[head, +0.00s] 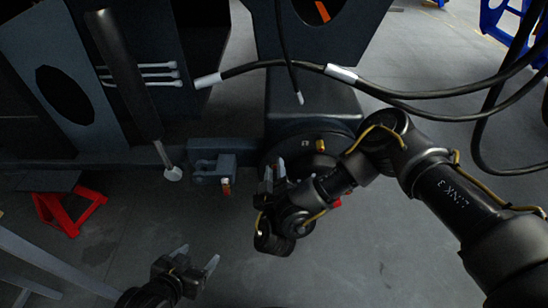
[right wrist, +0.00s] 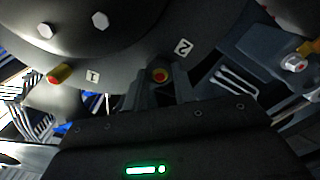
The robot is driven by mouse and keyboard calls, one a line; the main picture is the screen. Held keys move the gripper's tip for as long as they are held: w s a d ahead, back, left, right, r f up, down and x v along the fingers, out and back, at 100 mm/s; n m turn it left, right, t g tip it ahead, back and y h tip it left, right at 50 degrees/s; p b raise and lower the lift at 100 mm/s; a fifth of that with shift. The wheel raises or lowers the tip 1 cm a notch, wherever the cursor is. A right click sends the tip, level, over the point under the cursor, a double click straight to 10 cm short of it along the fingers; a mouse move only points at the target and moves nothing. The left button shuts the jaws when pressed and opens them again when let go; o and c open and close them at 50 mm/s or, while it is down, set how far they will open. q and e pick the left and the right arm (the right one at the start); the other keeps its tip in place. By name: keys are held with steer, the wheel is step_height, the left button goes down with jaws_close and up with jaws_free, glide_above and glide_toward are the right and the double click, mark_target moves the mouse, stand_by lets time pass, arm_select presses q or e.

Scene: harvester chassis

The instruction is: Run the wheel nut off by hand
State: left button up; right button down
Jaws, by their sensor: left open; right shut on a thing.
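The dark round wheel hub (head: 300,140) is at the centre of the head view, and its grey face fills the top of the right wrist view (right wrist: 130,50). My right gripper (head: 275,170) is at the left part of the hub. In the right wrist view its fingers are shut around a wheel nut (right wrist: 160,75) with a red centre, near the label 2. Whether its thread still engages cannot be seen. Another yellow and red nut or stud (right wrist: 60,73) is beside the label 1. My left gripper (head: 197,258) is open and empty, low over the floor.
A black cable (head: 270,65) crosses above the hub. A bracket (head: 212,168) and a hanging rod with a pale end (head: 172,173) are left of it. A red stand (head: 70,212) is on the floor at the left. The floor below the hub is clear.

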steer(key=n, duration=0.4)
steer(key=shift+s+n+p, duration=0.15)
steer(key=shift+n+p, duration=0.15)
steer(key=shift+p, duration=0.05)
steer(key=n+p, duration=0.1)
steer(key=n, duration=0.3)
steer(key=shift+n, duration=0.3)
steer(key=n+p, duration=0.2)
steer(key=n, duration=0.3)
steer(key=shift+s+n, duration=0.1)
steer(key=shift+n, duration=0.3)
steer(key=shift+f+n, duration=0.2)
steer(key=shift+n, duration=0.6)
steer(key=c, duration=1.5)
jaws_free()
steer(key=o, duration=0.4)
steer(key=shift+r, duration=0.1)
steer(key=shift+c, duration=0.9)
